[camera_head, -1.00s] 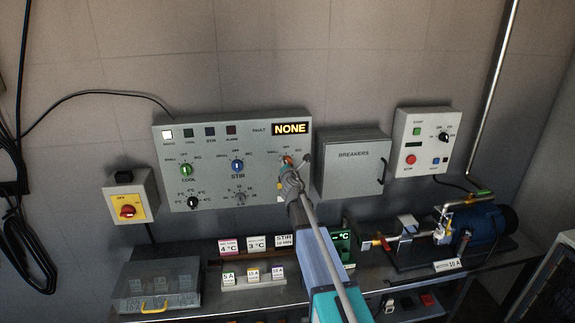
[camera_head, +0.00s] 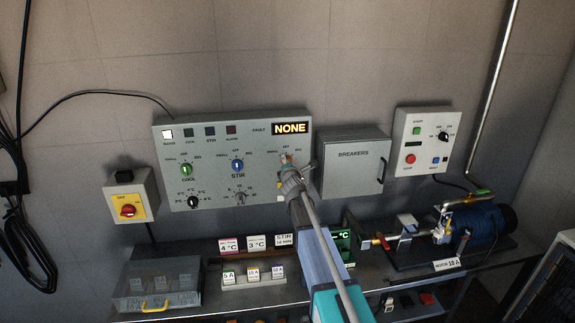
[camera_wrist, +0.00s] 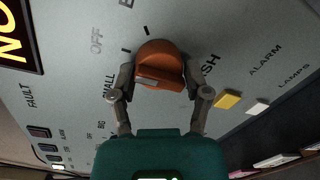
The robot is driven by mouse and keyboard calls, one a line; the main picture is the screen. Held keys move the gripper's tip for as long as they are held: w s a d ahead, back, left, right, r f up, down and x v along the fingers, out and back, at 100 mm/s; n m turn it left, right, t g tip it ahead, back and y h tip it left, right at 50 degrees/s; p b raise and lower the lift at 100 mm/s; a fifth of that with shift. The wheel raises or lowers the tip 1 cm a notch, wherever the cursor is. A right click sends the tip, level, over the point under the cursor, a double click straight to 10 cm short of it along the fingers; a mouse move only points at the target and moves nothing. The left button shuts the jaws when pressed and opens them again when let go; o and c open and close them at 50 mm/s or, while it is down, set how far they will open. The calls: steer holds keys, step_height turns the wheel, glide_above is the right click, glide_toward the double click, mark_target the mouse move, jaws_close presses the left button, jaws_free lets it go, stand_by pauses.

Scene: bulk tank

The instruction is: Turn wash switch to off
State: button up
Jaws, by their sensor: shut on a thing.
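The wash switch is an orange knob (camera_wrist: 158,62) on the grey control panel, in the middle of the wrist view. "SMALL" is printed at its left, "OFF" at its upper left, and part of the word "WASH" at its right. My gripper (camera_wrist: 160,86) has one finger on each side of the knob's raised grip and is shut on it. I cannot tell exactly which mark the knob points to. In the head view my gripper (camera_head: 297,170) is at the right end of the control panel (camera_head: 220,200) and mostly covers the knob.
The green COOL knob (camera_head: 186,169) and blue STIR knob (camera_head: 237,166) are to the left on the same panel. The breakers box (camera_head: 352,172) stands close at the right. A yellow piece (camera_wrist: 228,99) and a white piece (camera_wrist: 257,107) sit beside the wash knob.

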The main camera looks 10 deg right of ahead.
steer(key=shift+w+a+r, duration=0.1)
steer(key=shift+w, duration=0.05)
steer(key=o, duration=1.1)
steer(key=shift+n, duration=0.5)
